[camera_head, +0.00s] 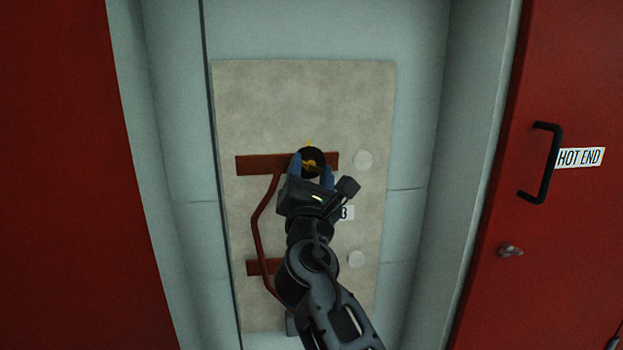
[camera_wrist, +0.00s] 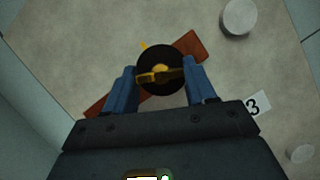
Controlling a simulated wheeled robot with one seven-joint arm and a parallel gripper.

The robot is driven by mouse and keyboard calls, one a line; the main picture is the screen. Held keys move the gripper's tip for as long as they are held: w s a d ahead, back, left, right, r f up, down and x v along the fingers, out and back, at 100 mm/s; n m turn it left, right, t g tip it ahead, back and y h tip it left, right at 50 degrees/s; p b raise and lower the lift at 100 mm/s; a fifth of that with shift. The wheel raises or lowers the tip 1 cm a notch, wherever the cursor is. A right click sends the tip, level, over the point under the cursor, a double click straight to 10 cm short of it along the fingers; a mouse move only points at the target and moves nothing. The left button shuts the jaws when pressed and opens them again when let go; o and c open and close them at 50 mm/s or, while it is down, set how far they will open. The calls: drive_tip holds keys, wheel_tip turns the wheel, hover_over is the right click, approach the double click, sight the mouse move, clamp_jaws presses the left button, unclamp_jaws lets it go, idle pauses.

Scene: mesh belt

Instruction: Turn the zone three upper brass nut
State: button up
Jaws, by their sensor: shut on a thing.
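The upper brass nut (camera_wrist: 160,74) is a winged brass piece at the centre of a round black disc (camera_wrist: 154,58). It sits on the upper copper-brown bar (camera_head: 257,164) of the beige panel. A small yellow mark (camera_head: 309,142) shows just above the disc. My gripper (camera_head: 313,169) reaches up from below, its two blue fingers on either side of the nut. In the wrist view my gripper (camera_wrist: 165,79) is shut on the nut, with the wing lying across between the fingertips. The fingers hide part of the disc's edge.
The beige panel (camera_head: 290,95) is set in a pale recess between red doors. A lower copper bar (camera_head: 262,267) and a bent copper strip (camera_head: 258,225) lie left of my arm. Two white round knobs (camera_head: 363,160) and a "3" label (camera_wrist: 255,106) are on the right. A black handle (camera_head: 541,165) juts from the right door.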

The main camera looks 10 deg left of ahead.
drive_tip(key=m+h, duration=0.1)
drive_tip(key=m, duration=0.1)
drive_tip(key=m+g+h, duration=0.1)
drive_tip(key=m, duration=0.2)
drive_tip(key=m+h, duration=0.1)
drive_tip(key=m, duration=0.2)
drive_tip(key=shift+a+r+g+b, duration=0.1)
drive_tip(key=shift+a+g+b, duration=0.05)
drive_tip(key=shift+g+b, duration=0.2)
drive_tip(key=m+g, duration=0.1)
drive_tip(key=m, duration=0.2)
drive_tip(key=m+g+h, duration=0.1)
drive_tip(key=m, duration=0.2)
drive_tip(key=shift+p, duration=0.3)
drive_tip(key=o, duration=1)
drive_tip(key=shift+r, duration=0.1)
drive_tip(key=shift+o, duration=0.2)
drive_tip(key=s+b, duration=0.1)
drive_tip(key=s, duration=0.7)
drive_tip(key=shift+a, duration=0.4)
